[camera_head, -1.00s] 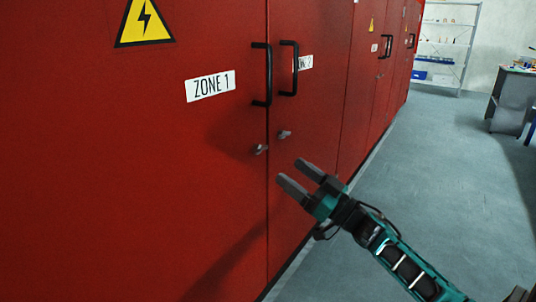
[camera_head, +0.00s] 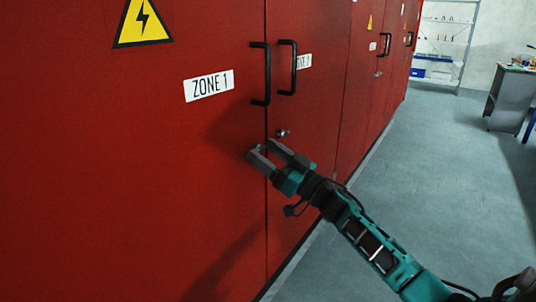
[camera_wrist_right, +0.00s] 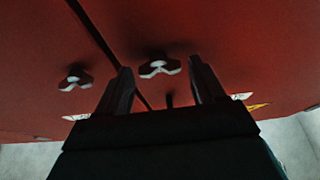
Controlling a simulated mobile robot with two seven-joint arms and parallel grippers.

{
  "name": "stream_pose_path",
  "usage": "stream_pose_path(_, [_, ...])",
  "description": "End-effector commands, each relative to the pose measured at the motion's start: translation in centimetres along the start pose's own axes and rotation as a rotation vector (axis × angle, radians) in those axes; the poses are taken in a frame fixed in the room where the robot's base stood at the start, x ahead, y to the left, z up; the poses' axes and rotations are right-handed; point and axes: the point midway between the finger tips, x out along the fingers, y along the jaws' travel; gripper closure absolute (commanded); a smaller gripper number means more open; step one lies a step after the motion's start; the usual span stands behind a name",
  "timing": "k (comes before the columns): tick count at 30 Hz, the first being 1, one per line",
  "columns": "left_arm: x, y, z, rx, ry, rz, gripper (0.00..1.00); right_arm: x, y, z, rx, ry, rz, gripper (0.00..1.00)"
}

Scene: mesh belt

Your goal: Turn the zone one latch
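The zone one latch (camera_head: 261,147) is a small grey knob on the red cabinet door marked ZONE 1, below its black handle, and my fingers partly hide it in the head view. In the right wrist view the latch (camera_wrist_right: 158,67) shows as a pale winged knob between the finger lines. My right gripper (camera_head: 262,150) is open, its two fingertips close to the latch on either side. I cannot tell whether they touch it. The right gripper also shows in the wrist view (camera_wrist_right: 160,85). My left gripper is not in view.
The zone two latch (camera_head: 282,133) sits just right of the door seam. Two black handles (camera_head: 260,73) (camera_head: 288,67) stick out above the latches. A ZONE 1 label (camera_head: 209,86) and a yellow warning sign (camera_head: 143,22) are on the left door. The floor (camera_head: 420,190) at right is clear.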

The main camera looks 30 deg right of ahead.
Motion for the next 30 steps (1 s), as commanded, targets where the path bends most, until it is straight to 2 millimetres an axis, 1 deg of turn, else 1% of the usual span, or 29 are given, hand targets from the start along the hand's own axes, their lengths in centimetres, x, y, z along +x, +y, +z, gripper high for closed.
stream_pose_path(1, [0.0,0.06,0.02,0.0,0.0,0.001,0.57,-0.02,0.0,0.01,0.0,0.0,0.0,0.37])
stream_pose_path(2, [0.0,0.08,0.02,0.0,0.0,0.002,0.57,-0.02,0.0,0.0,0.0,0.0,0.0,0.4])
stream_pose_path(14, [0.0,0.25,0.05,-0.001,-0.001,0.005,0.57,-0.03,-0.01,0.01,0.0,0.0,0.0,0.78])
stream_pose_path(15, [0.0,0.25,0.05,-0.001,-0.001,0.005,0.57,-0.03,-0.01,0.01,0.0,0.0,0.0,0.79])
stream_pose_path(23, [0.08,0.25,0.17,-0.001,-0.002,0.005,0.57,-0.03,0.04,0.04,-0.03,0.0,-0.013,0.79])
stream_pose_path(30, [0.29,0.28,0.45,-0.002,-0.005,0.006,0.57,-0.06,0.18,0.05,-0.152,0.0,-0.063,0.79])
